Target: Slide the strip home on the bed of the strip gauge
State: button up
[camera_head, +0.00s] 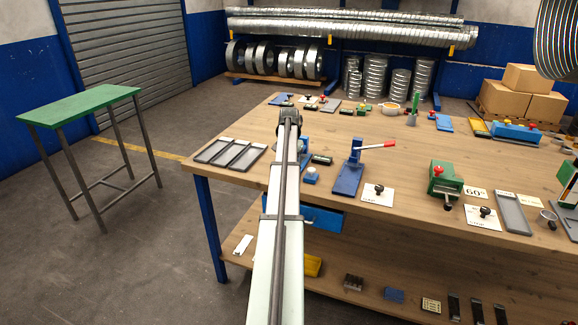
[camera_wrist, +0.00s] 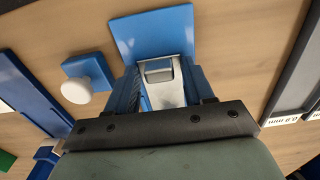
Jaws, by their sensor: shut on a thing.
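In the wrist view my gripper (camera_wrist: 162,76) points at the bench, its two blue fingers shut on a bright metal strip (camera_wrist: 170,95). The strip's far end has a raised, shaded lip or slot and lies against or over a flat blue plate (camera_wrist: 153,30), which looks like the base of the strip gauge. I cannot tell how far the strip sits on the bed. The strip's near end is hidden by my gripper. In the head view my arm hides the strip and most of the gauge; only a blue edge (camera_head: 305,146) shows beside my wrist.
A blue block with a white knob (camera_wrist: 88,82) stands close left of my gripper in the wrist view. A grey tray (camera_wrist: 296,75) lies to the right. In the head view a blue lever press (camera_head: 348,178) with a red handle stands right of my arm, and a compartmented tray (camera_head: 230,153) left.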

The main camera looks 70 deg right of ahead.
jog(key=shift+d, duration=0.1)
jog(key=o, duration=1.1)
jog(key=shift+o, duration=0.5)
jog(key=shift+o, duration=1.4)
jog(key=shift+r, duration=0.1)
jog(key=shift+r, duration=3.4)
